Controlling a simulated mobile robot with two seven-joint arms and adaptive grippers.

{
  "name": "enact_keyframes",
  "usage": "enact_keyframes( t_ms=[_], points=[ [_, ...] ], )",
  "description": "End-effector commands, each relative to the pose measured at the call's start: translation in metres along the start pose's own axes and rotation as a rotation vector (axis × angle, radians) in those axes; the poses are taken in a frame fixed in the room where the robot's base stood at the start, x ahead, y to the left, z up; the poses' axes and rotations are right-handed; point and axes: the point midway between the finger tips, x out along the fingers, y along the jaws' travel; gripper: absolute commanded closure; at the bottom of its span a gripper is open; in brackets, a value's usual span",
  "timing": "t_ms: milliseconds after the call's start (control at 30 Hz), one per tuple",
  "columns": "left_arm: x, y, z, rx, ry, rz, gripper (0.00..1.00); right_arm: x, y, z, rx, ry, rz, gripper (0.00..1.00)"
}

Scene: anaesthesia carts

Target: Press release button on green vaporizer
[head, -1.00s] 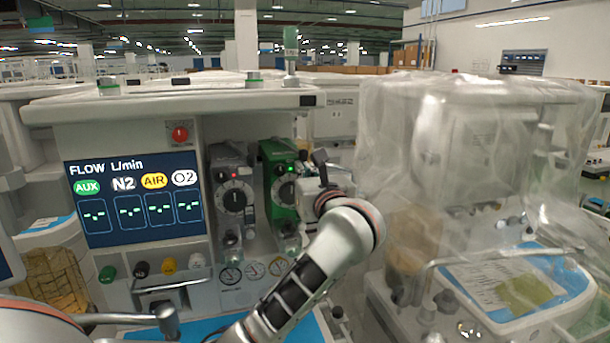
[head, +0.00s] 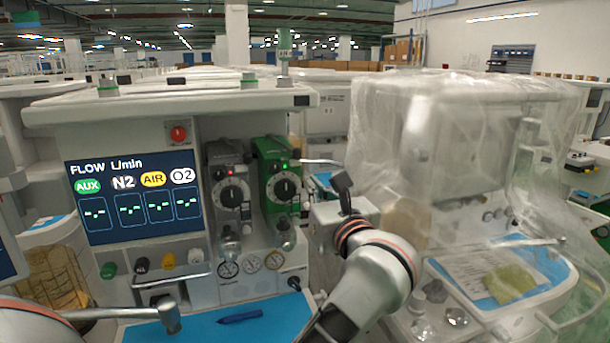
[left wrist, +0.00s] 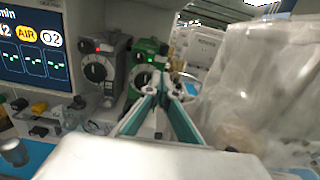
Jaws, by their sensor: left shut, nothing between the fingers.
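The green vaporizer (head: 277,180) hangs on the cart front, right of the display. It has a black round dial with white marks and a small green light near its top. It also shows in the left wrist view (left wrist: 146,62), partly covered by my fingers. I cannot make out the release button clearly. My right gripper is not in view.
A grey vaporizer (head: 231,190) with a red light stands close to the green one's left. The flow display (head: 135,198) is farther left. Gauges (head: 252,264) sit below. A blue work surface (head: 225,325) holds a pen. A plastic-covered cart (head: 450,150) stands at the right.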

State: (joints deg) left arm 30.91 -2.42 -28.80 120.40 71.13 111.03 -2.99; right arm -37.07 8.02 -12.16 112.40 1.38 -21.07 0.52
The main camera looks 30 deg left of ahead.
Motion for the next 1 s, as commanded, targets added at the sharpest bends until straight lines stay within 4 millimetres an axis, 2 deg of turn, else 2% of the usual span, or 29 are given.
enact_keyframes(
  t_ms=[100,300,1000],
  points=[
    [-0.016,-0.001,-0.001,0.000,0.002,-0.003,1.00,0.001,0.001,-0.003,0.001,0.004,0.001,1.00],
    [-0.026,0.000,0.000,0.000,0.000,0.000,1.00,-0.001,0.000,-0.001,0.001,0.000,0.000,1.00],
    [-0.027,0.000,0.001,0.000,-0.001,0.000,1.00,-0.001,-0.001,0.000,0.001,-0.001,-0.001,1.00]
  ],
)
